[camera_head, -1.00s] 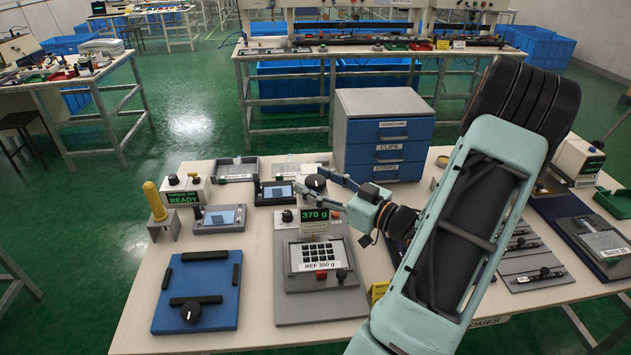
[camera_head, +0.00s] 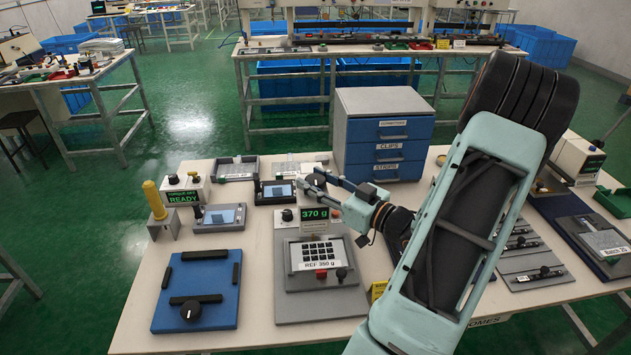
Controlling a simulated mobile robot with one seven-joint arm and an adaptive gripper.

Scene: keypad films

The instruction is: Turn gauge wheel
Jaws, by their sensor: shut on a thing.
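A blue drawer cabinet (camera_head: 384,135) stands close behind my wrist. A small screen unit (camera_head: 277,191) is just left of the gripper. A blue plate fixture (camera_head: 214,266) and a box reading READY (camera_head: 183,198) lie farther left. The front bench edge is mostly clear.

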